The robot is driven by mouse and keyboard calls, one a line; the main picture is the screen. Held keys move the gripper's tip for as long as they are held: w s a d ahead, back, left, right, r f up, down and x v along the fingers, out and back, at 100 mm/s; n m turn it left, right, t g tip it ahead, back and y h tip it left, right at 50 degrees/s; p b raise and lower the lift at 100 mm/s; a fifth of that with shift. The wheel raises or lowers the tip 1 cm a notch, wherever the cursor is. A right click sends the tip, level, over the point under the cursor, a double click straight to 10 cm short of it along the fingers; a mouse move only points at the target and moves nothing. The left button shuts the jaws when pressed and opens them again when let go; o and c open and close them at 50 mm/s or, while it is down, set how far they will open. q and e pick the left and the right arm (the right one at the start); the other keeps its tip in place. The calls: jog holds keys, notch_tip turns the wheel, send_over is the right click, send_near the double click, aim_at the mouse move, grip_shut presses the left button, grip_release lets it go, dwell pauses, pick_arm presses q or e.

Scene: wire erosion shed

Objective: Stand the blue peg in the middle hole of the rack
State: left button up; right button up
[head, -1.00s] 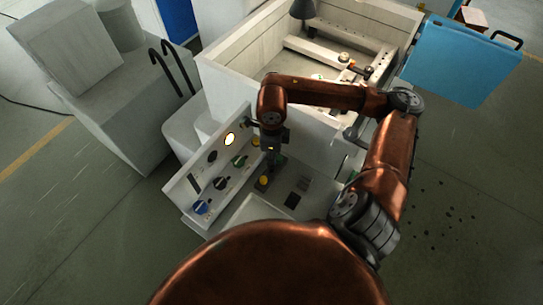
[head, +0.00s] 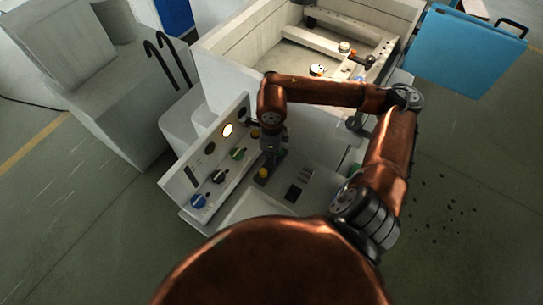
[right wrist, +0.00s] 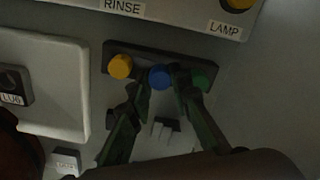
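The dark rack (right wrist: 180,69) shows in the right wrist view with three pegs in a row. The yellow peg (right wrist: 120,66) is in its left hole and the green peg (right wrist: 201,78) at its right end. The blue peg (right wrist: 160,77) is upright at the middle hole. My right gripper (right wrist: 161,80) has its fingertips close against both sides of the blue peg and looks shut on it. In the head view my right gripper (head: 272,154) points down beside the yellow peg (head: 262,173) and hides the blue peg. My left gripper is not in view.
A control panel (head: 211,165) with several knobs and a lit lamp stands close left of my right gripper. An open tank (head: 230,62) lies behind, and a blue panel (head: 462,55) is at the far right. A pale raised panel (right wrist: 45,85) borders the rack.

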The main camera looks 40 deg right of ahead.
jog(key=o, duration=0.5)
notch_tip(320, 180, up, 12)
dwell(0.6)
dwell(0.5)
